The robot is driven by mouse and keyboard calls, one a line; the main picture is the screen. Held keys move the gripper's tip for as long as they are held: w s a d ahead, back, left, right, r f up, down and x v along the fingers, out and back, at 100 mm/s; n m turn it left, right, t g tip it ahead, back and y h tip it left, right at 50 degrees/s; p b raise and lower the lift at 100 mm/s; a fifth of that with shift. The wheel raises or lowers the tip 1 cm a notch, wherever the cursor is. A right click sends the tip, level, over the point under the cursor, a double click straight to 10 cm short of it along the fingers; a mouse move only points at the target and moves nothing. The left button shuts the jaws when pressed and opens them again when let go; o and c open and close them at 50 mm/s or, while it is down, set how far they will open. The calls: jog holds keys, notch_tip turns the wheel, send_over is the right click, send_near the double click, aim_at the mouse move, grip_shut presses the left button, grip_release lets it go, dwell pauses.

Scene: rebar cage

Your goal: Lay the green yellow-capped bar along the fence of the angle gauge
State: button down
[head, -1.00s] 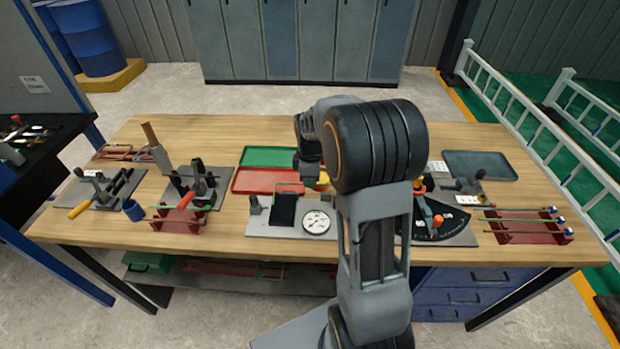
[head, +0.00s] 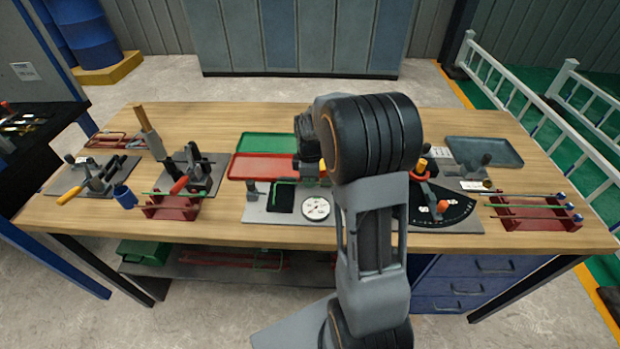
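The angle gauge is a black sector plate with white marks (head: 452,209) and an orange knob (head: 443,206), right of my arm. My arm hides its left part, and I cannot make out the fence clearly. A green bar (head: 516,206) lies across the red rack (head: 535,222) at the right, with blue at its right end. Another thin green bar (head: 160,193) lies on the left red rack (head: 172,210). I cannot make out a yellow cap on either. My gripper (head: 308,150) is mostly hidden behind my arm, near the trays; its fingers and any load cannot be seen.
A dial gauge (head: 316,208) on a grey plate stands left of my arm. A green tray (head: 268,142) and red tray (head: 262,166) lie behind it. Bending tools (head: 190,172) and a blue cup (head: 125,196) crowd the left. A grey tray (head: 485,152) lies at the back right.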

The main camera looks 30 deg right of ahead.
jog(key=shift+f, duration=0.2)
dwell(0.3)
jog(key=shift+r, duration=0.1)
dwell(0.3)
jog(key=shift+w+d, duration=0.15)
jog(key=shift+w, duration=0.1)
dwell(0.6)
jog(key=c, duration=1.2)
grip_release()
notch_tip(320, 180, up, 14)
jog(key=shift+w+f, duration=0.1)
jog(key=shift+p, duration=0.3)
notch_tip(320, 180, up, 6)
jog(key=p, duration=0.5)
